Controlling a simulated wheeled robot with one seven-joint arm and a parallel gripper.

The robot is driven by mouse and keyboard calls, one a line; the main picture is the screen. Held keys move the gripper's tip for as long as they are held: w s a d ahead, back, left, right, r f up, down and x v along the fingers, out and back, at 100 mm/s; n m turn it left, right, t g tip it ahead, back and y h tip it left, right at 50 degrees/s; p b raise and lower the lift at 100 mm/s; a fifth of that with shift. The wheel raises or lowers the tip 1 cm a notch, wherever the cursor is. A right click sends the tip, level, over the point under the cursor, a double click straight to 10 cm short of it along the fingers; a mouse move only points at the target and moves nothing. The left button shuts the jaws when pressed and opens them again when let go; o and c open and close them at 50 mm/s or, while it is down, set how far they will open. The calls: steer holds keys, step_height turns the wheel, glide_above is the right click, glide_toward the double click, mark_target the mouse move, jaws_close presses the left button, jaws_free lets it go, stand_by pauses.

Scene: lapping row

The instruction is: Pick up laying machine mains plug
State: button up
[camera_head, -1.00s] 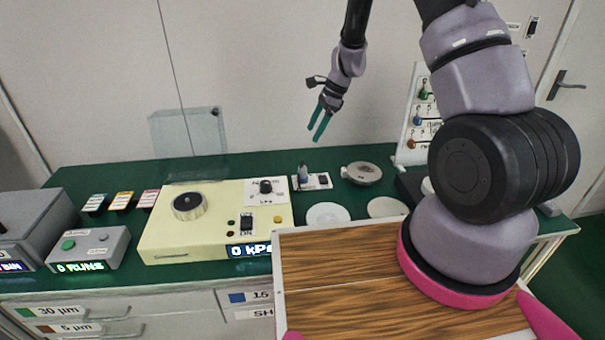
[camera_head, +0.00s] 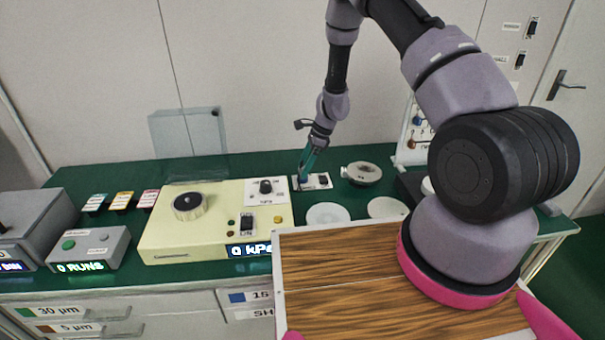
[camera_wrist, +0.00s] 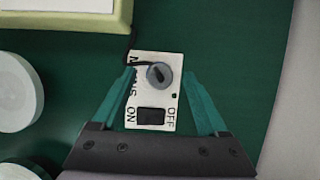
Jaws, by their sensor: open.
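The mains plug (camera_wrist: 159,75) is a round grey-blue body with a dark slot-like mark, seen from above in the wrist view. It stands on a white mains plate (camera_wrist: 150,97) that carries a black switch (camera_wrist: 151,116) and the words ON and OFF. My gripper (camera_wrist: 158,78) is open, with one teal finger on each side of the plug and plate. I cannot tell whether a finger touches. In the head view my gripper (camera_head: 305,178) points down at the plate (camera_head: 323,180), and its fingers hide the plug.
A cream machine (camera_head: 215,222) with a knob and display stands left of the plate. A round grey metal piece (camera_head: 362,173) is to its right. Pale discs (camera_head: 327,215) lie in front. A clear upright panel (camera_head: 187,135) stands behind on the green bench.

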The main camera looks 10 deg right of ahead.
steer(key=shift+x, duration=1.05)
jaws_close()
steer(key=shift+r, duration=0.1)
